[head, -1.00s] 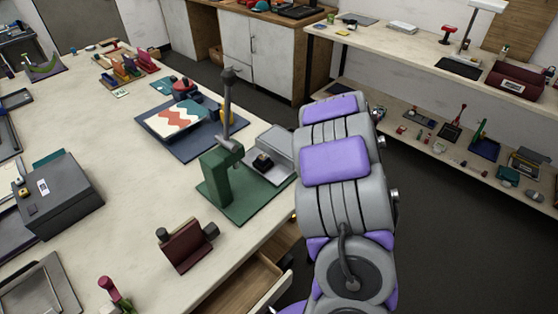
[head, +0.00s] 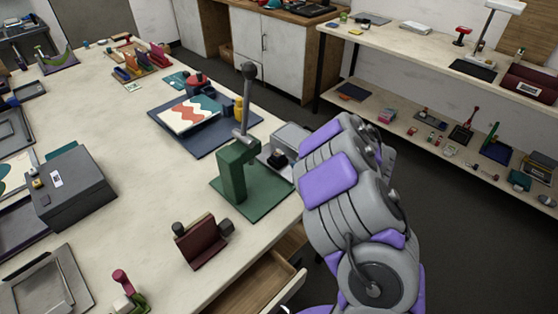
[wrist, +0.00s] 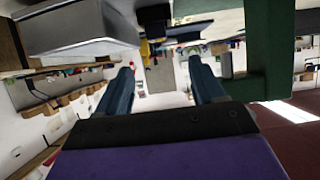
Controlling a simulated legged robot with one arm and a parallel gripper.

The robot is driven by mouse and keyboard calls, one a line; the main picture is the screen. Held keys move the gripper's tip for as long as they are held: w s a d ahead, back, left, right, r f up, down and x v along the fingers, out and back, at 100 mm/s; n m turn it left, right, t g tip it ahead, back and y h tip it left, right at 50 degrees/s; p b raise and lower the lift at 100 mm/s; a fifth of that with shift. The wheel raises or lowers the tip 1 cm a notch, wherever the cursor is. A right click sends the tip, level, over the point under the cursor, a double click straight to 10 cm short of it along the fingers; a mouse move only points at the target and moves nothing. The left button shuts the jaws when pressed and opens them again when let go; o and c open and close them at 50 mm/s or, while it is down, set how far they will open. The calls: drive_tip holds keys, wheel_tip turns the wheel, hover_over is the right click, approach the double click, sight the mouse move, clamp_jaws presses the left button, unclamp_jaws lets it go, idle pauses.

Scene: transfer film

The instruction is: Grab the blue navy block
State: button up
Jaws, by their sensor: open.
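A small dark block (head: 278,158), black or navy, stands at the near edge of a grey metal box (head: 292,138) beside the green press. In the wrist view a dark shape (wrist: 153,14) at the top edge, next to the grey box (wrist: 75,30), may be the same block; I cannot tell for sure. My gripper (wrist: 160,84) is open and empty, with its two dark blue fingers apart. In the head view my arm hides the gripper, which lies beyond the table's right edge.
The green press (head: 238,170) with its grey lever stands close by; its green side also shows at the right of the wrist view (wrist: 266,50). A navy board (head: 215,140) carries a patterned sheet. A maroon stand (head: 202,243) and an open drawer (head: 262,288) are nearer.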

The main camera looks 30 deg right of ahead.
drive_tip(key=b, duration=0.2)
approach(279, 154)
drive_tip(key=x, duration=0.3)
drive_tip(key=shift+w+a+f, duration=0.1)
drive_tip(key=shift+f, duration=0.2)
drive_tip(key=shift+b+x, duration=0.9)
drive_tip(key=shift+x, duration=1.95)
drive_tip(key=shift+w+r, duration=0.1)
drive_tip(key=shift+r, duration=0.1)
clamp_jaws()
